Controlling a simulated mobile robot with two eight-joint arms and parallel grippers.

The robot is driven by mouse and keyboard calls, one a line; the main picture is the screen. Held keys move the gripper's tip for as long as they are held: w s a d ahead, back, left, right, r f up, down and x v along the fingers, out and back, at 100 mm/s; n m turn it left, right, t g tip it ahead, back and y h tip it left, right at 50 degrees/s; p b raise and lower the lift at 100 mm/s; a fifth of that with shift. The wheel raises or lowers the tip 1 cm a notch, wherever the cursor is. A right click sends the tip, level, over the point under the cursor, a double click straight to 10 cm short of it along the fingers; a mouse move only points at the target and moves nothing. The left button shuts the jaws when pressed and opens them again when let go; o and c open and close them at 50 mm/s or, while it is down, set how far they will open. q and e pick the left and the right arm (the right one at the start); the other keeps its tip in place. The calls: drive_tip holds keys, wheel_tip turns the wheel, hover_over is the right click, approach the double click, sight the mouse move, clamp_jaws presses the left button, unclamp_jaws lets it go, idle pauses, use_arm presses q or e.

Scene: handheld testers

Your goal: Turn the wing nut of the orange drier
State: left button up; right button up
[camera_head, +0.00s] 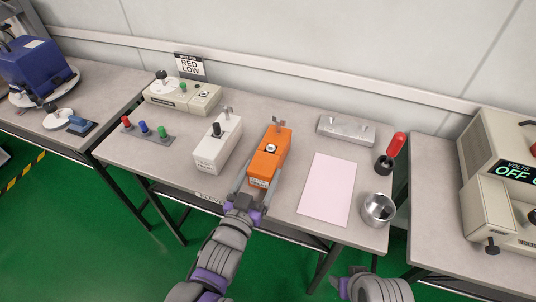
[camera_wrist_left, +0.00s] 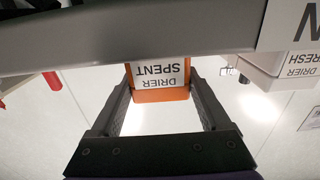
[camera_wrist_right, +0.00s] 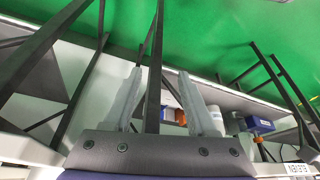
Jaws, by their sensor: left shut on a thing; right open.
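The orange drier (camera_head: 266,165) stands on the middle table, with a round dial on top and a small grey metal piece (camera_head: 278,121), which looks like the wing nut, at its far end. My left gripper (camera_head: 254,186) has its fingers on either side of the drier's near end and is shut on it. In the left wrist view the orange drier (camera_wrist_left: 160,96) shows between the fingers, with a label reading "DRIER SPENT". My right gripper (camera_wrist_right: 159,74) is open and empty, low near the table's underside. The right arm shows at the bottom of the head view.
A white drier (camera_head: 217,148) stands just left of the orange one. A pink sheet (camera_head: 327,188), a metal cup (camera_head: 378,209), a red-handled tool (camera_head: 395,146) and a grey block (camera_head: 346,130) are to the right. Three coloured knobs (camera_head: 145,128) sit at left.

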sight(279, 125)
idle(0.3)
drive_tip(key=shift+c, duration=1)
drive_tip(key=w+a+r+n+g+y, duration=0.1)
drive_tip(key=w+a+r+n+y, duration=0.3)
drive_tip(key=a+r+n+y, duration=0.25)
drive_tip(key=w+a+r+n+g+y, duration=0.1)
drive_tip(key=w+a+r+n+y, duration=0.2)
drive_tip(key=a+r+n+y, duration=0.4)
drive_tip(key=w+r+t, duration=0.1)
drive_tip(key=w, duration=0.2)
drive_tip(key=w+r+m+t, duration=0.1)
drive_tip(key=w, duration=0.2)
drive_tip(key=w+r+m+t, duration=0.1)
drive_tip(key=w, duration=0.3)
drive_tip(key=shift+y, duration=0.25)
drive_tip(key=w+d+r+t+y, duration=0.1)
drive_tip(key=w+d+r+t, duration=0.1)
drive_tip(key=w, duration=0.4)
drive_tip(key=w+d+r+t, duration=0.1)
drive_tip(key=w+r+t, duration=0.15)
drive_tip(key=w, duration=0.25)
drive_tip(key=f+x, duration=0.1)
drive_tip(key=x, duration=1)
drive_tip(key=shift+w, duration=0.45)
